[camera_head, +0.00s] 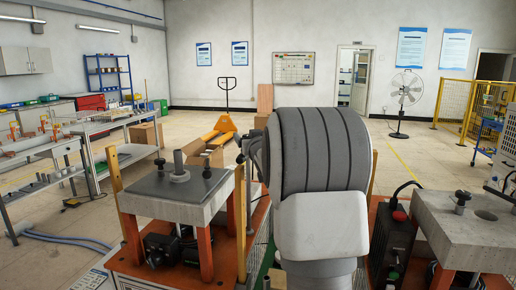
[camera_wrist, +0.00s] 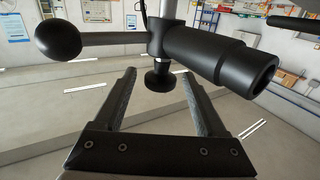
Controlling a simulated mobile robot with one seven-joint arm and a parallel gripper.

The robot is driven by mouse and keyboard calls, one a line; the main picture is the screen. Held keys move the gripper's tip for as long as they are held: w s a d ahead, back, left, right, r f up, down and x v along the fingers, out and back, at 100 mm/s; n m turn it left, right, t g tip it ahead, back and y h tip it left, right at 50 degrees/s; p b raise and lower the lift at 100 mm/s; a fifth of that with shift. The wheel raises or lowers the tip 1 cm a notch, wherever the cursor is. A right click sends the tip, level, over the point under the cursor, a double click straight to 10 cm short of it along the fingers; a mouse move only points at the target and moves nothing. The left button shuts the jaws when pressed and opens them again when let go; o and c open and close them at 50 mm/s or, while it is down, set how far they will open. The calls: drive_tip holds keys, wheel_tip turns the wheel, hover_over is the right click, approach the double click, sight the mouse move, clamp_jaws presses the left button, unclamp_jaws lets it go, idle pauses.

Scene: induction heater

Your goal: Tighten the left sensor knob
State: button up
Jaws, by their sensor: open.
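In the wrist view, a black cylindrical sensor body (camera_wrist: 215,58) extends right and toward the camera from a clamp. A small black knob (camera_wrist: 160,78) sits just below the clamp. A rod ending in a larger black ball (camera_wrist: 58,40) extends left from it. My gripper (camera_wrist: 159,74) is open and holds nothing. Its fingertips appear on either side of the small knob, with visible gaps; whether the knob is at fingertip depth I cannot tell. In the head view my arm blocks the middle, and I cannot make out the sensor knob or my gripper there.
In the head view, a left stand with a dark top plate (camera_head: 150,188) carries a grey post (camera_head: 178,163) and a small black knob (camera_head: 207,172). A right stand (camera_head: 440,225) has another black knob (camera_head: 461,200). A yellow pallet jack (camera_head: 224,124) stands on the floor behind.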

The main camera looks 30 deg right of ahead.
drive_tip(key=v, duration=1.4)
drive_tip(key=shift+r, duration=0.1)
